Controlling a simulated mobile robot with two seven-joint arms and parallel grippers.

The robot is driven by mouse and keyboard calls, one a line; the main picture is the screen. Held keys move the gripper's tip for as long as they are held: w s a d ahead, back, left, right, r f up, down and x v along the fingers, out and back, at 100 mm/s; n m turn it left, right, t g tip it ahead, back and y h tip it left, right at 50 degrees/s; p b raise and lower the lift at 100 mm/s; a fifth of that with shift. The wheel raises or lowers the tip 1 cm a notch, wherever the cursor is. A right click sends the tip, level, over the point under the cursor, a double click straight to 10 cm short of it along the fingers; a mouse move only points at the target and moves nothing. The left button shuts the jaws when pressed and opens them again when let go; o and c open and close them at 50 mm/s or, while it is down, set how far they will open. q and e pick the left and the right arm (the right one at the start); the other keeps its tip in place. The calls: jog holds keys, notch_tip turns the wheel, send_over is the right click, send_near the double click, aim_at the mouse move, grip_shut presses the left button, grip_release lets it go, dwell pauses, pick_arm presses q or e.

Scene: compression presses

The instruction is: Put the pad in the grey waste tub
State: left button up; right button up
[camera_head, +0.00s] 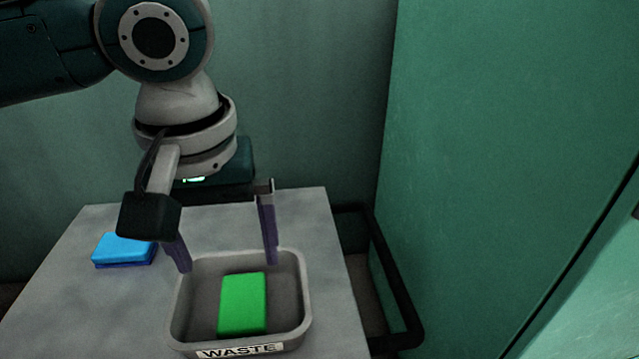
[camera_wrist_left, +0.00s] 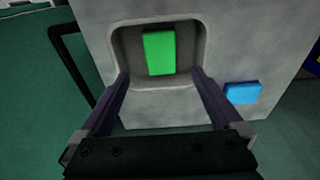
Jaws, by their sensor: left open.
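A green pad (camera_head: 242,303) lies inside the grey waste tub (camera_head: 177,312), which carries a WASTE label on its front. The pad also shows in the left wrist view (camera_wrist_left: 159,54), inside the tub (camera_wrist_left: 203,42). A blue pad (camera_head: 124,248) with a darker underside lies on the table left of the tub; it also shows in the left wrist view (camera_wrist_left: 243,92). My left gripper (camera_head: 228,268) is open and empty, its fingers wide apart at the tub's far rim. It is apart from the green pad. My right gripper is not in view.
The tub stands on a pale grey table (camera_head: 52,310). A black rail (camera_head: 392,285) runs along the table's right side, beside a large green panel (camera_head: 500,150). The table's front left is clear.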

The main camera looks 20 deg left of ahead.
pick_arm(q)
jog(key=s+d+m+t+h, duration=0.2)
jog(key=s+d+m+h, duration=0.2)
jog(key=s+d+m, duration=0.5)
jog(key=s+a+f+y, duration=0.1)
jog(key=s+a+y, duration=0.2)
jog(key=s+a, duration=0.2)
jog(key=shift+s+a+f+n, duration=0.25)
jog(key=shift+s+a+n, duration=0.15)
jog(key=shift+a, duration=0.45)
